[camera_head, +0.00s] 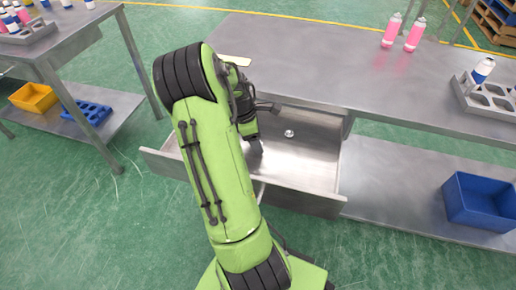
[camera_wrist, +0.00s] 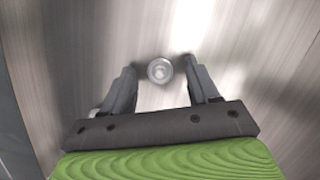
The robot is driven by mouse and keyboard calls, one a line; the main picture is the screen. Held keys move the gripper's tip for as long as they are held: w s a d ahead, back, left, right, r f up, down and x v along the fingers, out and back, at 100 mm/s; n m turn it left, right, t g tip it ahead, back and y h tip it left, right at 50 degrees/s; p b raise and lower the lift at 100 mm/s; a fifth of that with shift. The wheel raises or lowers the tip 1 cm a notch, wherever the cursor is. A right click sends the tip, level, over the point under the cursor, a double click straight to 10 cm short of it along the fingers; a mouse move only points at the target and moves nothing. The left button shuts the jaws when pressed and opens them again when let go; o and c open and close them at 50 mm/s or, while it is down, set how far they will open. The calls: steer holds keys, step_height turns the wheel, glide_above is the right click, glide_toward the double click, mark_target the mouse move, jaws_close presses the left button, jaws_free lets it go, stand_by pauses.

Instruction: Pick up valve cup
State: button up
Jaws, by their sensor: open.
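A small round silvery valve cup (camera_wrist: 159,70) lies on the metal drawer floor, near the gap ahead of my fingers in the wrist view. My gripper (camera_wrist: 158,78) is open, with one finger to the left and one to the right of the cup, both apart from it. In the head view a small round silvery piece (camera_head: 289,133) sits on the floor of the open drawer (camera_head: 305,165). My gripper (camera_head: 256,150) reaches down into the drawer to the left of that piece, partly hidden by my arm.
The drawer's front and side walls surround my gripper. The steel table (camera_head: 330,65) lies behind it, with pink-and-white cans (camera_head: 402,33) and a grey holder tray (camera_head: 488,98) at right. A blue bin (camera_head: 480,203) stands on the lower shelf. The table's middle is clear.

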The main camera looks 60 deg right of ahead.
jaws_close()
stand_by(0.3)
